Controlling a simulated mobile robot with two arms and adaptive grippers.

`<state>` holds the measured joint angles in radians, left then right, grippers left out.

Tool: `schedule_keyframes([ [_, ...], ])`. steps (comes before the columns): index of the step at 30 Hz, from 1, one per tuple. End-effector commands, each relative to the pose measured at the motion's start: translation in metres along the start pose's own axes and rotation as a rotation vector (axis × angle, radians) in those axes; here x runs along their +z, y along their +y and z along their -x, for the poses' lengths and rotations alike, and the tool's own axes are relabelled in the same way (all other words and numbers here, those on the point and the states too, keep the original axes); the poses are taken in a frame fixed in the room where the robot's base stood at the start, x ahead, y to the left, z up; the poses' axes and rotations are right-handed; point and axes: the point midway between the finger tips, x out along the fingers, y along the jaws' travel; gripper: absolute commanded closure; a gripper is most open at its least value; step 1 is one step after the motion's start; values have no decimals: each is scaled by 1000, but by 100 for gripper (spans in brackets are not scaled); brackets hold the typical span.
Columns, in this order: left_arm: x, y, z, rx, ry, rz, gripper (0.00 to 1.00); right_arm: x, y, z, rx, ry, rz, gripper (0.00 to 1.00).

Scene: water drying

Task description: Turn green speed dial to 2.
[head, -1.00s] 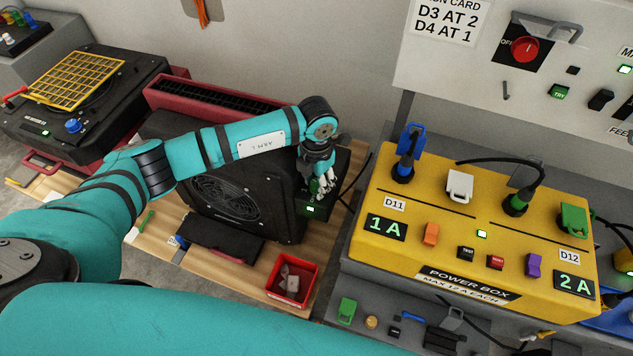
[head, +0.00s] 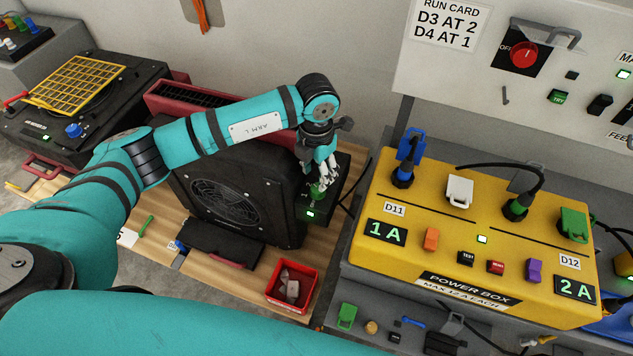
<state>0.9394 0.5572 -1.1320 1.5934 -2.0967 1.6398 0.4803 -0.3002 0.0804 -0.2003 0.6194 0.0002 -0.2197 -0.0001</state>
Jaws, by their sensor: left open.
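The green speed dial (head: 317,191) sits on the control panel at the right side of a black fan unit (head: 225,200). A small green light (head: 310,214) glows just below the dial. My left gripper (head: 322,179) is open, pointing down, with its fingertips right at the dial. I cannot tell whether the fingers touch it. The fingers partly cover the dial, and its setting is too small to read. My right gripper does not show in this view.
A yellow power box (head: 480,225) stands to the right, with black cables rising from it. A red bin (head: 292,286) with grey pieces is on the wooden bench (head: 190,268) in front of the fan. Another black unit with a yellow grille (head: 78,84) is at the left.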

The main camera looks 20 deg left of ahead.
Motion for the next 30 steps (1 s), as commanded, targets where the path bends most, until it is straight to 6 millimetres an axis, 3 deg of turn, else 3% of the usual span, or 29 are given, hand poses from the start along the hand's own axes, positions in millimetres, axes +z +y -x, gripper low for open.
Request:
schedule_keyframes([
  [3, 0, 1, 26, 2, -2, -1, 55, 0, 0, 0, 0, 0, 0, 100],
  [10, 0, 0, 55, 0, 0, -1, 55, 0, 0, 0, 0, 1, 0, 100],
  [30, 0, 0, 59, 0, 1, 0, 55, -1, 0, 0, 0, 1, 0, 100],
])
